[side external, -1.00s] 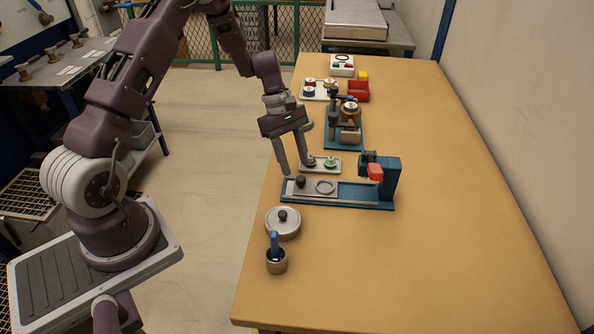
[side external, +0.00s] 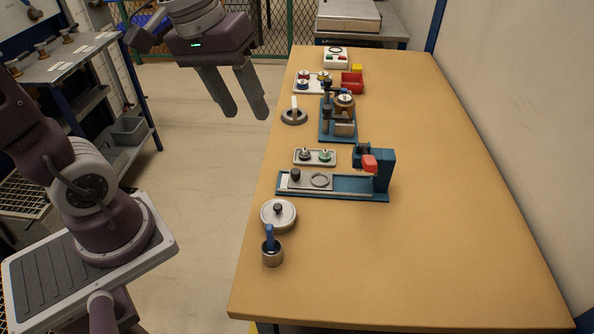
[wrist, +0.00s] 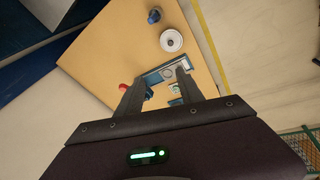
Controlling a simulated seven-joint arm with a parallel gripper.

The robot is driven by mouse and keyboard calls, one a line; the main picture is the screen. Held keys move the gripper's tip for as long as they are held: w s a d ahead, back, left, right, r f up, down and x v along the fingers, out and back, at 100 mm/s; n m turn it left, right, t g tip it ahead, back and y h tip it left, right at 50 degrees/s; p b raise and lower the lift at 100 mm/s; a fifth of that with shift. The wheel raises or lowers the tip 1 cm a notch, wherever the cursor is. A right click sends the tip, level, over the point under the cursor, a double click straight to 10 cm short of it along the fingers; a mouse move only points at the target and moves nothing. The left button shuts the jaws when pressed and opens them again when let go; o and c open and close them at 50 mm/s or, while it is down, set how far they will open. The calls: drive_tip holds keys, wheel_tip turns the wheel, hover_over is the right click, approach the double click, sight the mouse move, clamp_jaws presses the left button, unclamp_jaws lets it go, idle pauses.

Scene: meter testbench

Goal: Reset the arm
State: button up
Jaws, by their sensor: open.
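My gripper (side external: 246,112) is open and empty. In the side external view it hangs at the upper middle, in the air left of the table's left edge and well clear of the things on it. In the wrist view its two fingers (wrist: 157,84) show apart, with the table top beyond them. My arm is drawn back and raised, and part of it is cut off by the top and left edges of the side external view.
The wooden table (side external: 440,240) carries a blue fixture with a red part (side external: 370,163), a small tray (side external: 314,157), a round lidded dish (side external: 278,214), a cup with a blue handle (side external: 271,255), a blue stand (side external: 338,125) and a red bin (side external: 352,82). The table's right half is clear.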

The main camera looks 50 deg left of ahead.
drive_tip(key=s+m+t+y, duration=0.1)
drive_tip(key=s+m+t, duration=0.1)
drive_tip(key=s+m, duration=0.3)
drive_tip(key=s, duration=0.4)
drive_tip(key=shift+s+d+r, duration=0.3)
drive_tip(key=shift+s, duration=0.05)
